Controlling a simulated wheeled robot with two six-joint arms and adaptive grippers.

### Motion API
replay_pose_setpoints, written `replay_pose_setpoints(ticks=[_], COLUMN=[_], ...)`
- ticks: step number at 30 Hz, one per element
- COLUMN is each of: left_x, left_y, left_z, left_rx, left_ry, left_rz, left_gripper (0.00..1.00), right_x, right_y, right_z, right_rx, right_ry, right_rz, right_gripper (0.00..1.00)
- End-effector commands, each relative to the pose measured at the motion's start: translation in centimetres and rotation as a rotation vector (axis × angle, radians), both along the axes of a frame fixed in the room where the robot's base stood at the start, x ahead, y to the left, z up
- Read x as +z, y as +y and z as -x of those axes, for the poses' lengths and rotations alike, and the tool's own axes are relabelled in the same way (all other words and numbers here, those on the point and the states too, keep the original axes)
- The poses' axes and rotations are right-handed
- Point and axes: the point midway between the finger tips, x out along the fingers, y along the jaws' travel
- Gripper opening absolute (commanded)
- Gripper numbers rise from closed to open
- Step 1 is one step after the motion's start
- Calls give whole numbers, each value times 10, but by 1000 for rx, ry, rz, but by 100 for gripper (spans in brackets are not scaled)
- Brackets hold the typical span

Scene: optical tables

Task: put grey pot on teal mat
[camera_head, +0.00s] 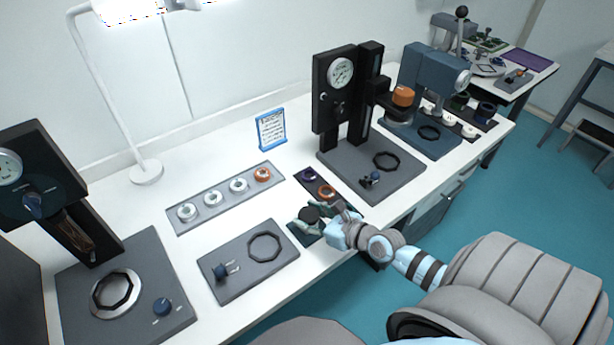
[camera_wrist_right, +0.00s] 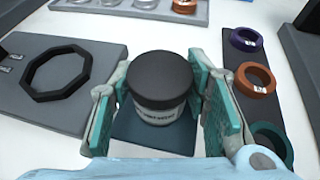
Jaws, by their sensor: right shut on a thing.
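The pot (camera_wrist_right: 160,85) has a dark grey lid and a lighter labelled body, and it stands upright between the fingers of my right gripper (camera_wrist_right: 163,100). In the head view the same pot (camera_head: 309,214) shows as a dark round top between the fingers of the right gripper (camera_head: 318,216). The gripper is shut on it from both sides. A dark teal square mat (camera_wrist_right: 127,138) lies directly under the pot; in the head view the mat (camera_head: 306,236) is partly covered by the gripper. I cannot tell whether the pot's base touches it. My left gripper is not in view.
A dark strip (camera_wrist_right: 287,105) with purple, orange and teal rings lies just right of the pot. A grey plate with a black ring (camera_head: 264,247) lies to the left. A black gauge press (camera_head: 338,95) stands behind.

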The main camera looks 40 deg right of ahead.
Motion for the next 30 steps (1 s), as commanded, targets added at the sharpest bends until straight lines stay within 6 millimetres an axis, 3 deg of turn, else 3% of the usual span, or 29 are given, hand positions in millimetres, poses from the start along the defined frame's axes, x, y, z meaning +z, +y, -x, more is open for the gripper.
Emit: replay_pose_setpoints(ticks=[1, 3, 12, 13, 16, 27, 30], left_x=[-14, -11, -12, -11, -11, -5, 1], left_y=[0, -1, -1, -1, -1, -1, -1], left_z=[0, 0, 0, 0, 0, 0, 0], left_rx=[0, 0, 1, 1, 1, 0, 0], left_ry=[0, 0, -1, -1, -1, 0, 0], left_rz=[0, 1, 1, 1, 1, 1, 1], left_gripper=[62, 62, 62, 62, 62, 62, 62], right_x=[-14, -11, -12, -11, -11, -5, 0], right_y=[0, 0, 0, 0, 0, 0, -3], right_z=[0, 0, 0, 0, 0, 0, 13], right_rx=[-1, -1, -1, -1, -1, 0, 0], right_ry=[0, 0, -1, 0, 0, -1, 3], right_rz=[0, -1, 0, 0, 0, -1, 2], right_gripper=[14, 10, 9, 47, 62, 62, 62])
